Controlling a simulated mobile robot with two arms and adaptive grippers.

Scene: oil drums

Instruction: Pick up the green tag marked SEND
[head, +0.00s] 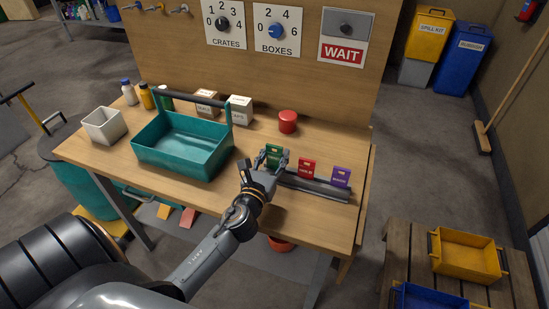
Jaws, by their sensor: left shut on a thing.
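The green tag (274,153) stands upright at the left end of a dark tag rack (318,186) on the wooden bench. My left gripper (270,158) is shut on the green tag, which still appears to be at the rack. The gripper's fingers cover part of it, and its writing is too small to read. A red tag (307,168) and a purple tag (341,177) stand to its right in the same rack. My right gripper is not in view.
A teal tote with a handle (181,145) stands left of my gripper, with a white bin (104,125) farther left. A red round container (287,121) sits behind the rack. A back panel (300,70) with dials rises behind the bench (200,190). Yellow (466,255) and blue crates stand lower right.

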